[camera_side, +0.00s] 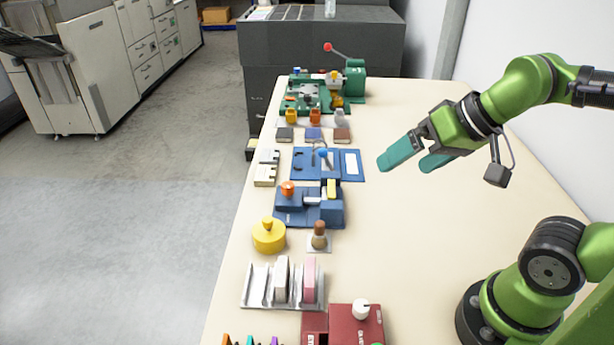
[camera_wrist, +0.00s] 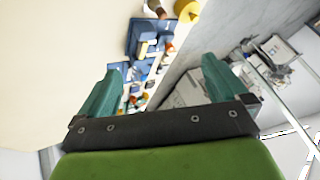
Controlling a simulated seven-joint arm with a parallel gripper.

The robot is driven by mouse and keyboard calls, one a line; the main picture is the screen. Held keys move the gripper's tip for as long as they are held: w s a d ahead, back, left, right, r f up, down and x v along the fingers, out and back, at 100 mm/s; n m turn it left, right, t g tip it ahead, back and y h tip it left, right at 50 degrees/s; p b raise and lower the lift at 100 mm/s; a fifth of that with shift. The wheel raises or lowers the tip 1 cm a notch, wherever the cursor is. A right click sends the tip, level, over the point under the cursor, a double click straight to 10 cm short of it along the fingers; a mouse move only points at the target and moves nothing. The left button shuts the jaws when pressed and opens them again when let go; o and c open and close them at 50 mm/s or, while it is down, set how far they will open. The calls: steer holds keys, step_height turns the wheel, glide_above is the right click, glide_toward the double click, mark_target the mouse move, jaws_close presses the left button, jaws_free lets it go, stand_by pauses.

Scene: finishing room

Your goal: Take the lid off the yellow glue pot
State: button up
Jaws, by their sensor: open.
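The yellow glue pot (camera_side: 268,238) stands near the left edge of the table in the side view. Its yellow lid (camera_side: 267,223) has a small knob and sits on top of the pot. The pot shows partly at the top edge of the wrist view (camera_wrist: 187,10). My gripper (camera_side: 408,160) is in the air over the right part of the table, up and to the right of the pot and well apart from it. Its teal fingers are spread with nothing between them, also in the wrist view (camera_wrist: 160,75).
A small brush-like item (camera_side: 319,236) stands right of the pot. A blue device (camera_side: 310,206) lies behind it, and a metal rack (camera_side: 283,287) with upright blocks is in front. A dark red box (camera_side: 345,325) is nearer. The table's (camera_side: 420,240) right side is clear.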

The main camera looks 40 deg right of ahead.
steer(key=shift+a+f+g, duration=0.5)
steer(key=shift+a+f, duration=0.05)
steer(key=shift+f, duration=0.15)
steer(key=n+g+h, duration=0.2)
steer(key=n+g, duration=0.2)
steer(key=g, duration=0.2)
glide_above(267, 219)
step_height(267, 219, down, 3)
steer(key=f, duration=1.1)
steer(key=shift+d, duration=0.25)
steer(key=shift+s+a+f, duration=0.1)
steer(key=shift+a+f, duration=0.05)
steer(key=shift+f, duration=1.2)
steer(key=shift+a+f, duration=0.1)
steer(key=shift+f, duration=1.2)
steer(key=shift+c, duration=0.3)
steer(key=c, duration=1)
